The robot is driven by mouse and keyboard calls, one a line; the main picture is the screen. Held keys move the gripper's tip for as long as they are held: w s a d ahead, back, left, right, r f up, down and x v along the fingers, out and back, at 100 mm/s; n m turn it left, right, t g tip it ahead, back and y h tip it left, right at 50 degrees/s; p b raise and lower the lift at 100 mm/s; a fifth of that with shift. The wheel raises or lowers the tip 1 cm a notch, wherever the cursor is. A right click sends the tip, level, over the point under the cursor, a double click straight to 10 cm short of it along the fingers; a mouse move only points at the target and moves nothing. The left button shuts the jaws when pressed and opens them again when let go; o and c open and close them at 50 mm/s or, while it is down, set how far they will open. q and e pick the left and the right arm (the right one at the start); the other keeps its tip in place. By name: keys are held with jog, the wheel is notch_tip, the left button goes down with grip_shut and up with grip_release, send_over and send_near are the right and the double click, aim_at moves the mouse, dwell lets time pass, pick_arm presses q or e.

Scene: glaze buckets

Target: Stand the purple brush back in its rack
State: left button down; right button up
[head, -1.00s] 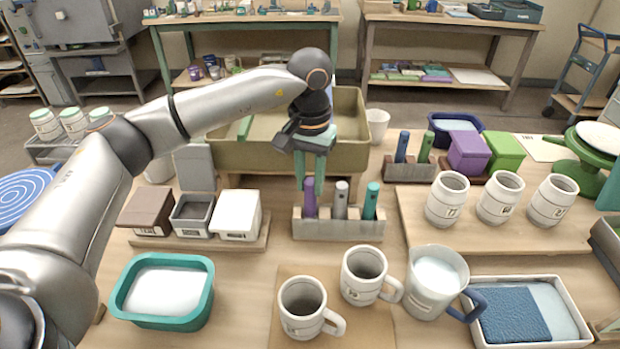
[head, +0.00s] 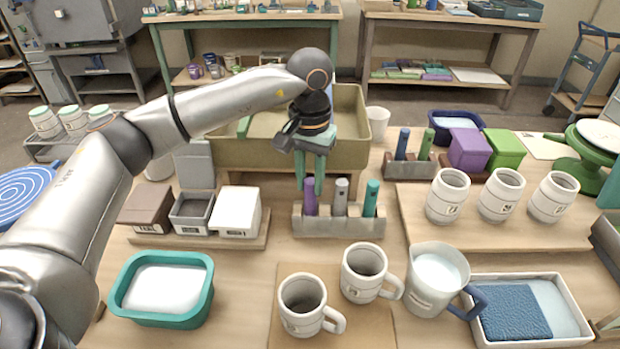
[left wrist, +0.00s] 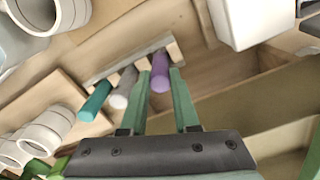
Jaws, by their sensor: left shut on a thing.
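The purple brush (head: 310,196) stands upright at the left end slot of the grey rack (head: 338,226). A grey brush (head: 340,196) and a teal brush (head: 371,198) stand in the rack to its right. My left gripper (head: 311,178) points down over the rack, its green fingers shut on the purple brush's upper end. In the left wrist view the purple brush (left wrist: 160,72) lies between the fingertips, its lower part running into the rack (left wrist: 128,62). How deep it sits is hidden. My right gripper is not in view.
A second rack (head: 408,168) with blue and green handles stands behind to the right. A large olive tub (head: 235,154) stands behind the gripper.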

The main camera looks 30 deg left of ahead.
pick_arm(q)
jog(key=shift+c, duration=0.9)
grip_release()
jog(key=shift+r+p, duration=2.6)
jog(key=shift+r, duration=0.9)
